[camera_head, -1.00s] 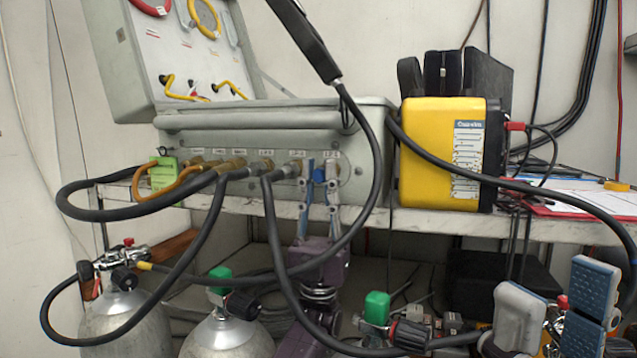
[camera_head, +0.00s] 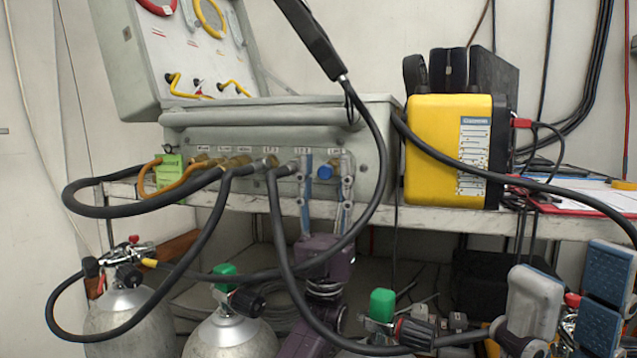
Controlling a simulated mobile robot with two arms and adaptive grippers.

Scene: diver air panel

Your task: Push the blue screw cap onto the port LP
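The blue screw cap (camera_head: 325,172) is at the rightmost port on the front of the grey air panel (camera_head: 375,150), under a small white label too blurred to read surely. The port behind the cap is hidden, so I cannot tell how far on it sits. My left gripper (camera_head: 326,178) reaches up from below, with one finger on each side of the cap. The fingers are spread, with visible gaps to the cap. My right gripper (camera_head: 570,290) is at the lower right, away from the panel, its blue-padded fingers apart and nothing between them.
Black hoses (camera_head: 280,250) loop from the neighbouring ports and pass close to my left arm. A yellow case (camera_head: 440,150) stands on the shelf (camera_head: 415,222) right of the panel. Gas cylinders (camera_head: 235,335) with valves stand below. A green tag (camera_head: 170,175) hangs at the left ports.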

